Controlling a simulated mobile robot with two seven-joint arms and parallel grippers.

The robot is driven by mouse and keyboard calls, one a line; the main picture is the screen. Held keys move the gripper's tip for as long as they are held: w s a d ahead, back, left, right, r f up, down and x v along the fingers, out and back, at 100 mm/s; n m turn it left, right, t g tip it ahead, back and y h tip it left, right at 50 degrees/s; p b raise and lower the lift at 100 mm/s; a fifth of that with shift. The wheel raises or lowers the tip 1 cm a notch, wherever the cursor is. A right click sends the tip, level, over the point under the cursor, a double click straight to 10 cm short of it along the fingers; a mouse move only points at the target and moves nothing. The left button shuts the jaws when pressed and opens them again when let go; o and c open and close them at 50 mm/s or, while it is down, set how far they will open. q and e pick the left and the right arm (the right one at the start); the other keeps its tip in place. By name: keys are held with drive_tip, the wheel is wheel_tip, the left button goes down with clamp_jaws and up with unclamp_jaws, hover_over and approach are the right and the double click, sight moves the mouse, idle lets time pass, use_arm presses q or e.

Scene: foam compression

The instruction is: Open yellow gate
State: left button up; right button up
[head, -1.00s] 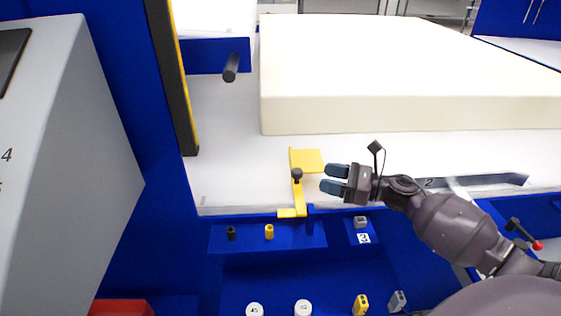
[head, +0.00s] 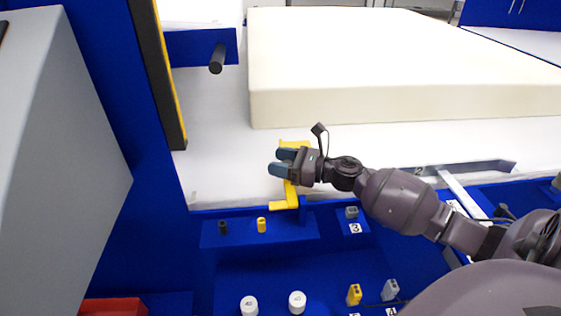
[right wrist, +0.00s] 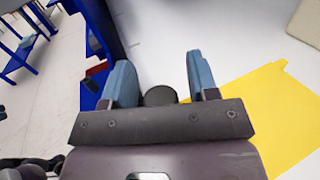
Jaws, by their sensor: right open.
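The yellow gate (head: 291,200) stands at the front edge of the white table, in the middle of the head view. Its upper part is mostly hidden behind my right gripper (head: 277,163). In the right wrist view the yellow plate of the gate (right wrist: 262,112) lies to the right of the fingers. The gate's dark round knob (right wrist: 160,95) shows between the two blue fingertips of my right gripper (right wrist: 160,78). The right gripper is open. I cannot tell whether a finger touches the knob. My left gripper is not in view.
A large cream foam block (head: 400,105) lies on the white table (head: 225,175) behind the gate. A blue panel with small black and yellow pegs (head: 262,225) sits in front. A grey cabinet (head: 60,160) stands at left. A black handle (head: 217,58) sticks out at upper left.

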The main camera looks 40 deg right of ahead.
clamp_jaws()
idle(0.4)
